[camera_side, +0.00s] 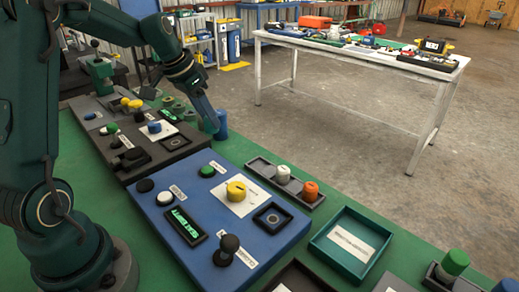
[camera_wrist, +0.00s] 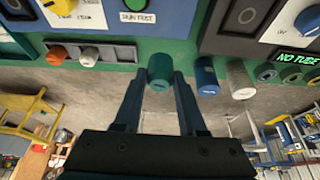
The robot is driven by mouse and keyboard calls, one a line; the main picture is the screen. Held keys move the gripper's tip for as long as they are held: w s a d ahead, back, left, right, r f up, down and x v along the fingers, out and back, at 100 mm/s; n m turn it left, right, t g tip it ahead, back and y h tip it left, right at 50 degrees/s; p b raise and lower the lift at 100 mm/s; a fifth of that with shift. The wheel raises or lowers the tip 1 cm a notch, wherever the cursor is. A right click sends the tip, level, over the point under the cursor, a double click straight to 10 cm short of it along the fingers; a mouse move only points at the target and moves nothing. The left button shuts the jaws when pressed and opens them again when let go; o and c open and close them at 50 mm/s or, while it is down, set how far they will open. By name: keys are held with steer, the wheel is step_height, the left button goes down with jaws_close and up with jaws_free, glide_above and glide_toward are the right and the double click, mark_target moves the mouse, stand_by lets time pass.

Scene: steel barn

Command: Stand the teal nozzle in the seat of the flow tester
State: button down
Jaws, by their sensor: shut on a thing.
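My gripper (camera_wrist: 159,80) is shut on the teal nozzle (camera_wrist: 160,66), whose rounded end shows between the fingertips in the wrist view. In the side view my gripper (camera_side: 209,122) hangs at the far end of the blue flow tester (camera_side: 165,215), and the nozzle is hard to make out there. The tester's seat (camera_side: 272,218) is a dark square with a round hole, toward the panel's right edge. It looks empty. My gripper is well away from it.
A grey rack (camera_side: 257,166) beside the tester holds a white nozzle (camera_side: 283,174) and an orange nozzle (camera_side: 310,190); its far slot is empty. A blue cylinder (camera_wrist: 206,76) stands close beside my gripper. The tester's black lever (camera_side: 229,245) and yellow knob (camera_side: 236,191) stick up. A teal tray (camera_side: 351,243) lies nearby.

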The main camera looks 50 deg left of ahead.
steer(key=s+d+r+m+g+h, duration=0.2)
steer(key=s+d+m, duration=0.1)
steer(key=d+m, duration=0.4)
steer(key=s+d+r+m+g+h, duration=0.1)
steer(key=s+d+m+h, duration=0.15)
steer(key=d+m, duration=0.4)
steer(key=shift+m, duration=0.85)
steer(key=d+f, duration=0.2)
steer(key=d, duration=0.1)
steer(key=w+d+f, duration=0.1)
steer(key=d+f, duration=0.1)
steer(key=d, duration=0.1)
steer(key=d+f, duration=0.2)
steer(key=d, duration=0.1)
steer(key=shift+w+d, duration=0.3)
steer(key=shift+w, duration=0.05)
steer(key=shift+d+f, duration=0.2)
steer(key=shift+f, duration=2)
steer(key=shift+c, duration=2.4)
jaws_free()
steer(key=shift+w+f, duration=0.1)
